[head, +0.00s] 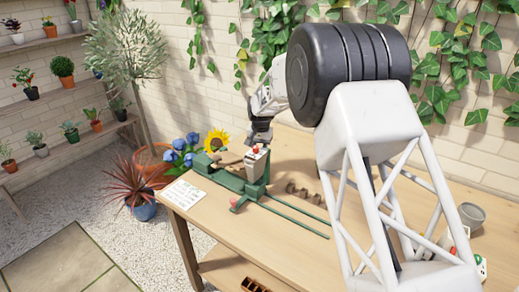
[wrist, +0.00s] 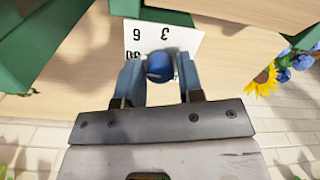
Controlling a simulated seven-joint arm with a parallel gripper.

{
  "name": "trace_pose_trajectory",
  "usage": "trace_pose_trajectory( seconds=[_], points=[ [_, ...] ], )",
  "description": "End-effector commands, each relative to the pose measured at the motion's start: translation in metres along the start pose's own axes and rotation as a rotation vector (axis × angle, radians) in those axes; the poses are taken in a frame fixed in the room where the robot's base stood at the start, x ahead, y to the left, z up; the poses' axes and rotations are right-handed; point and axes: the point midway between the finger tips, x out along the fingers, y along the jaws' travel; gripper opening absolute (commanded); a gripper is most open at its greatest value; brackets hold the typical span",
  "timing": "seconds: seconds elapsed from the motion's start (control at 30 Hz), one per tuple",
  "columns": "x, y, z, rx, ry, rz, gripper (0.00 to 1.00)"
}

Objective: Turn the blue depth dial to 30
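The blue dial (wrist: 159,67) shows in the wrist view as a small round knob in front of a white number plate (wrist: 185,43). The plate carries black numbers, upside down in this view; a 3 can be read, and others are partly covered. My gripper (wrist: 160,78) has one finger on each side of the dial. The left finger is very close to the knob, and a narrow gap shows at the right finger. In the head view my gripper (head: 259,137) is above the green machine (head: 228,178). The dial and its pointer setting cannot be made out there.
A printed sheet (head: 182,194) lies at the wooden table's left corner. Green rails (head: 295,217) run along the table from the machine. Dark blocks (head: 303,193) lie behind them. A sunflower (head: 216,140) and blue flowers stand near the machine. A grey pot (head: 471,215) is at right.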

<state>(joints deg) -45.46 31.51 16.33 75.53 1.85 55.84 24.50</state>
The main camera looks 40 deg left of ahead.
Motion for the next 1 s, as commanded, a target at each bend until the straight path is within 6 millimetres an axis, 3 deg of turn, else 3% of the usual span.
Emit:
trace_pose_trajectory(
  seconds=[0.03, 0.1, 0.57, 1.0],
  points=[
    [0.0, 0.0, 0.0, 0.0, 0.0, 0.0, 0.43],
    [0.0, 0.0, 0.0, 0.0, 0.0, 0.0, 0.53],
    [-0.006, 0.0, 0.0, 0.001, 0.0, 0.0, 0.53],
    [-0.057, 0.0, 0.0, 0.001, 0.001, 0.0, 0.53]
  ],
)
